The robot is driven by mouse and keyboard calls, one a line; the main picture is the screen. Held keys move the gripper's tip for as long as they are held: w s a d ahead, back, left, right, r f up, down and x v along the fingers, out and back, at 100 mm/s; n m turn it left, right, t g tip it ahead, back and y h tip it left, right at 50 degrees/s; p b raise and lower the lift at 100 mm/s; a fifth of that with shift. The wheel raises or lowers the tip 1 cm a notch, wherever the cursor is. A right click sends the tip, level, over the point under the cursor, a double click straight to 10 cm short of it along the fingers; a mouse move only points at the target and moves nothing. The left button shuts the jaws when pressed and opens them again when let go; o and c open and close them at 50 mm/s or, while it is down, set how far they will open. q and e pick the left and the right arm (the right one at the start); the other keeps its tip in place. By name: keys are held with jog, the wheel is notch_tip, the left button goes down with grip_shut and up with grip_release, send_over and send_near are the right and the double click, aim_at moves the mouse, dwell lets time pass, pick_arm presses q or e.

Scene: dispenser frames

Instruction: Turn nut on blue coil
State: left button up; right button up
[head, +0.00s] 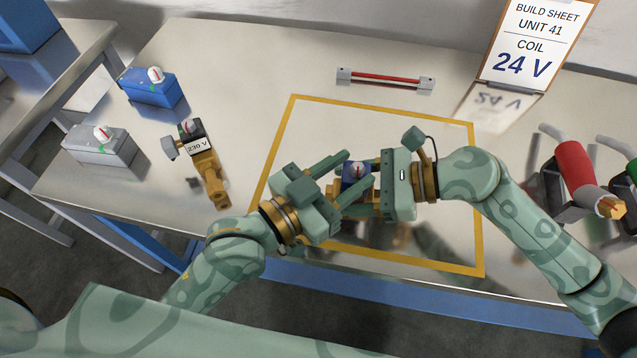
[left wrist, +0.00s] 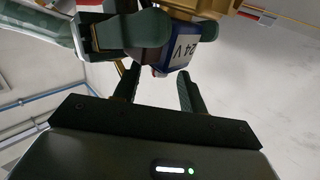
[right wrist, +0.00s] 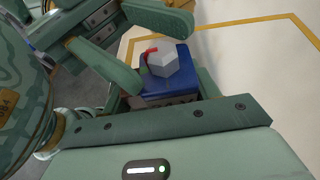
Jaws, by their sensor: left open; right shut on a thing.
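The blue coil (head: 355,184) sits on a brass valve body (head: 366,209) inside the yellow outline. Its 24 V label shows in the left wrist view (left wrist: 187,51). A pale grey nut (head: 357,170) with a red mark is on top; it shows clearly in the right wrist view (right wrist: 163,62). My right gripper (right wrist: 166,90) is shut on the blue coil from the right. My left gripper (head: 360,176) is open, its fingers reaching in from the left on either side of the nut. Whether they touch it I cannot tell.
A black 230 V coil (head: 190,133) on brass stands left of the outline. Tools (head: 575,165) stand right. A red bar (head: 386,80) and the build sheet (head: 535,45) are behind.

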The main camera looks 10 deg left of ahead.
pick_arm(q)
jog(key=v, duration=1.2)
pick_arm(e)
jog(key=o, duration=1.5)
jog(key=shift+c, duration=0.2)
